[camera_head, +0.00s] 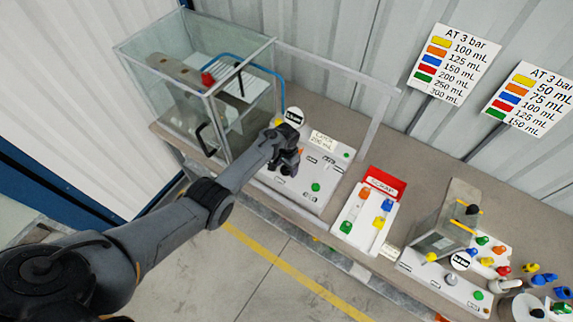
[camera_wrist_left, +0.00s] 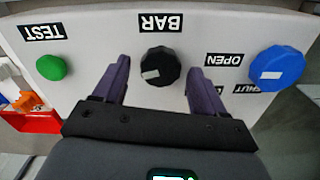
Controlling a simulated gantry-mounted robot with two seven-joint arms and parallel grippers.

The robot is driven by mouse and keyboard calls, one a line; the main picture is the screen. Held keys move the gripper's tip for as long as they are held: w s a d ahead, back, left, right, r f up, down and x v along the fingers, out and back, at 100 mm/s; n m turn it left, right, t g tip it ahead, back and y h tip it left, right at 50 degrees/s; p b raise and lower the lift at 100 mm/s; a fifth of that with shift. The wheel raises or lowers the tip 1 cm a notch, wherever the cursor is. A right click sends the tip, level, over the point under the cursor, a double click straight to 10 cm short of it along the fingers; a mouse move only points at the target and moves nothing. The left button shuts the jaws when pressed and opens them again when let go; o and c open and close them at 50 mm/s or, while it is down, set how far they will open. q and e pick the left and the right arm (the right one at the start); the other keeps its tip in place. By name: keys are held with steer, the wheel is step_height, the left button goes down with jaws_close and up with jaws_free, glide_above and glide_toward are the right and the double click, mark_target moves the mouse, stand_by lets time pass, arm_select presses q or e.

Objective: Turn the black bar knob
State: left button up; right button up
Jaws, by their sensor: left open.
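The black bar knob (camera_wrist_left: 160,67) sits on a white panel under an upside-down "BAR" label in the left wrist view. A pale mark shows on its face. My left gripper (camera_wrist_left: 158,75) is open, with one purple finger on each side of the knob and gaps between the fingers and the knob. In the head view my left gripper (camera_head: 288,158) is over the white panel (camera_head: 310,190) beside the glass box, and it hides the knob there. My right gripper does not show.
A green knob (camera_wrist_left: 51,67) by the "TEST" label and a blue knob (camera_wrist_left: 277,68) by the "OPEN" label flank the black one. A glass tank (camera_head: 235,110) stands left of my gripper. A red tray (camera_head: 384,183) and another panel unit (camera_head: 450,265) lie to the right.

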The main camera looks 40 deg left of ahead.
mark_target(286, 169)
arm_select(q)
steer(key=shift+r, duration=0.55)
step_height(286, 169, up, 10)
steer(key=p, duration=0.2)
steer(key=shift+f, duration=0.15)
steer(key=shift+s+f, duration=0.1)
steer(key=s+d+f+g+p, duration=0.1)
steer(key=s+f+g, duration=0.1)
steer(key=s+f, duration=0.6)
steer(key=s+f+g, duration=0.1)
steer(key=s+f, duration=0.4)
steer(key=s, duration=0.5)
steer(key=s+d+m+y+p, duration=0.1)
steer(key=s+d+y, duration=0.15)
steer(key=s, duration=0.95)
steer(key=s+d+r+t+h, duration=0.1)
steer(key=s+d+r+t, duration=0.1)
steer(key=s+d+r, duration=0.45)
steer(key=w+d+r+t+h, duration=0.1)
steer(key=w+d+r+t, duration=0.1)
steer(key=r, duration=0.6)
steer(key=w+d+r+t, duration=0.2)
steer(key=w+r, duration=0.1)
steer(key=r, duration=0.6)
steer(key=shift+d+r+t+h+p, duration=0.15)
steer(key=shift+d+t+h+p, duration=0.2)
steer(key=shift+p, duration=0.1)
